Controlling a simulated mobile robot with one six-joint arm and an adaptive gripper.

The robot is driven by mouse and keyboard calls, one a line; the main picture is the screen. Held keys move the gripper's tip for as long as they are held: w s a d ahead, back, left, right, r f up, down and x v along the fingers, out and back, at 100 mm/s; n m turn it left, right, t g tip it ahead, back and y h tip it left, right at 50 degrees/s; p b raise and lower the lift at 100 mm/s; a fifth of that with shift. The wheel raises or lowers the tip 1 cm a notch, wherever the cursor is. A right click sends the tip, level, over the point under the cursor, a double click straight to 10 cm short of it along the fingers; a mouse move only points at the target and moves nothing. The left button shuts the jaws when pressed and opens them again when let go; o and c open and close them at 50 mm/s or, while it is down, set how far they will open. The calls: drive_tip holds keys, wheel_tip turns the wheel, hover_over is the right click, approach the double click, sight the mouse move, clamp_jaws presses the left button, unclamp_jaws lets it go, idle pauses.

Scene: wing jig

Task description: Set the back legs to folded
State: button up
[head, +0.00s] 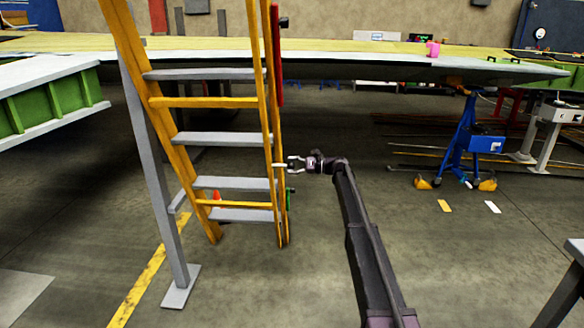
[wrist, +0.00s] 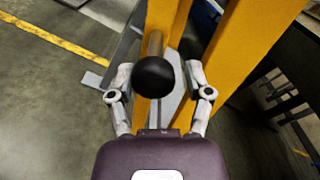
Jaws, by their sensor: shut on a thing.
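A stepladder with yellow rails and grey steps (head: 222,139) stands upright left of centre in the head view. At its right side two yellow rails run close together; the back legs (head: 278,130) appear to be the rear one, with yellow crossbars. In the wrist view two yellow rails (wrist: 235,55) stand apart with a gap between them. A metal rod handle with a black ball knob (wrist: 155,76) sticks out toward my gripper (wrist: 158,82). The gripper's fingers lie on either side of the knob and rod. In the head view my gripper (head: 294,164) is beside the right rails.
A grey post with a foot plate (head: 181,288) stands by the ladder's left side. A long wing panel (head: 400,60) spans the back. A blue stand (head: 466,140) is at the right.

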drive_tip(key=o, duration=1.1)
drive_tip(key=shift+w+r, duration=0.15)
drive_tip(key=shift+w, duration=0.5)
drive_tip(key=shift+o, duration=0.2)
drive_tip(key=shift+d, duration=0.15)
drive_tip(key=shift+s, duration=0.15)
drive_tip(key=shift+d, duration=0.2)
drive_tip(key=d, duration=1.1)
drive_tip(key=shift+d, duration=0.25)
drive_tip(key=shift+s, duration=0.1)
